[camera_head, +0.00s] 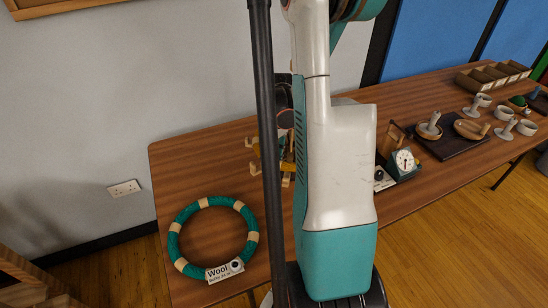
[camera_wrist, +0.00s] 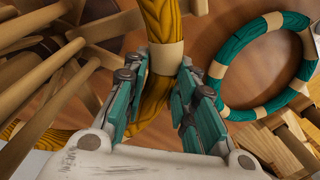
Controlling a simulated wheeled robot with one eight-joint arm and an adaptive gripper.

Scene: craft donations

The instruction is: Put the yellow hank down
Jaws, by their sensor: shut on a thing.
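My gripper (camera_wrist: 163,78) is shut on the yellow hank (camera_wrist: 169,22), a thick twisted yellow rope with a beige band between the two teal fingers. Part of the hank shows below the band, between the fingers, and part at the left. In the head view my arm hides most of the gripper, and small yellow parts show beside it; I cannot tell what they belong to. A teal ring with beige bands (camera_head: 252,237) lies flat at the table's left end; it also shows at the right of the wrist view (camera_wrist: 235,47).
A white "Wool" label (camera_head: 219,273) stands at the ring's front edge. The wooden table (camera_head: 180,160) is bare around the ring. Wooden bars (camera_wrist: 50,70) crowd the wrist view's left. A teal scale (camera_head: 404,161), dark board with dishes (camera_head: 453,148) and wooden bins (camera_head: 468,82) stand to the right.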

